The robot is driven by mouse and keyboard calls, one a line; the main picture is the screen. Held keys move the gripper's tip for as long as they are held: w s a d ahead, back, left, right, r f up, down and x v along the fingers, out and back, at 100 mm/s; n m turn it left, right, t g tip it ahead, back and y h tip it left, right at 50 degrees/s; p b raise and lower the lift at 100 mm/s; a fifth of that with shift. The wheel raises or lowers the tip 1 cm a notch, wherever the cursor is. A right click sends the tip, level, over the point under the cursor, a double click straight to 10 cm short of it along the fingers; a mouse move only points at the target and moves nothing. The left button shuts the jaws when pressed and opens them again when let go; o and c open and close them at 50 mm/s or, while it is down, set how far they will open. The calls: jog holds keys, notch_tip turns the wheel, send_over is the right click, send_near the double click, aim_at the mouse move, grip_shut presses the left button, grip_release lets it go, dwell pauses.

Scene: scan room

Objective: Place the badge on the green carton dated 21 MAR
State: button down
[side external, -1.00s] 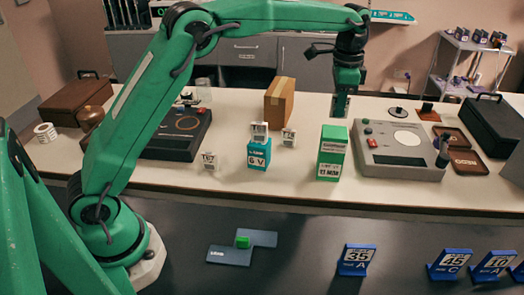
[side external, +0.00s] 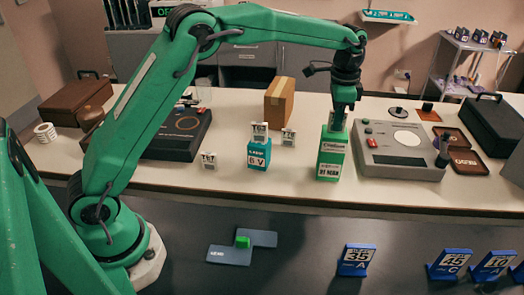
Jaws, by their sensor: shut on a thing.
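The green carton (side external: 332,160) stands upright near the front of the white table, with white labels on its face. The lower label's date ends in MAR; its day is too blurred to read surely. My gripper (side external: 338,124) points down at the carton's top. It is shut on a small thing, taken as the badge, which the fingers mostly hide. I cannot tell whether the badge touches the carton top.
A teal box (side external: 259,154) with a white tag on top stands left, near small white tags (side external: 209,160) (side external: 289,137). A brown carton (side external: 279,101) is behind. A grey device (side external: 400,150) is close on the right. Blue stands (side external: 356,260) are in front, lower.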

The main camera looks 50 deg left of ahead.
jog(key=c, duration=1.5)
grip_release()
jog(key=shift+o, duration=0.2)
notch_tip(320, 180, up, 12)
jog(key=shift+r, duration=0.1)
